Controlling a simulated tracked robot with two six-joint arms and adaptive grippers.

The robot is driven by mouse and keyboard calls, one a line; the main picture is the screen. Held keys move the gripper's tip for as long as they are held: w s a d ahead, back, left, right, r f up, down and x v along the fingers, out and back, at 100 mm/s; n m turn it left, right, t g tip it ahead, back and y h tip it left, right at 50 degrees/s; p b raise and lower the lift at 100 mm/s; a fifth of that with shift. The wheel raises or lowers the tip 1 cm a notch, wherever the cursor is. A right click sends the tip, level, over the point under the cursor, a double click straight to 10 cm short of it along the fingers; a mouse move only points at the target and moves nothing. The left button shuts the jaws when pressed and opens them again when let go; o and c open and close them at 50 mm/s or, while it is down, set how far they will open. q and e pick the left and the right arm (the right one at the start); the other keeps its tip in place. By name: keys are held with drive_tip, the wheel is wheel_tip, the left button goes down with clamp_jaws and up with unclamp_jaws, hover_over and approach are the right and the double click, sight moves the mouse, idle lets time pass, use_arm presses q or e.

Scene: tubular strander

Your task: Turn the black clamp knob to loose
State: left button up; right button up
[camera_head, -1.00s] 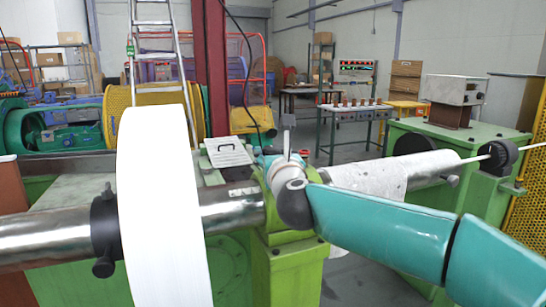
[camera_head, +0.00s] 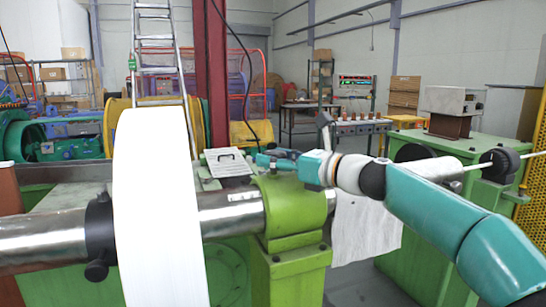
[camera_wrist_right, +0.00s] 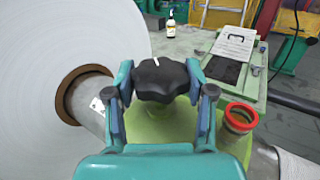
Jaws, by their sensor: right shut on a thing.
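The black clamp knob (camera_wrist_right: 160,80) is a lobed star knob with a white mark on its far edge, above a green housing, in the right wrist view. My right gripper (camera_wrist_right: 162,92) has one finger on each side of the knob and is shut on it. My left gripper is not in view.
A large white reel (camera_head: 155,210) sits on the steel shaft (camera_head: 40,238), beside a black collar (camera_head: 102,235). A red-rimmed jar (camera_wrist_right: 240,118) stands close right of the gripper. A clipboard-like sheet (camera_head: 228,162) lies behind the shaft.

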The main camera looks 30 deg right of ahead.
drive_tip(key=shift+d+r+n+g+y+p, duration=0.15)
drive_tip(key=shift+n+g+y+p, duration=0.35)
drive_tip(key=shift+n+y+p, duration=0.5)
drive_tip(key=o, duration=1.2)
drive_tip(key=shift+w+y, duration=0.1)
drive_tip(key=shift+y, duration=0.2)
drive_tip(key=shift+f, duration=0.2)
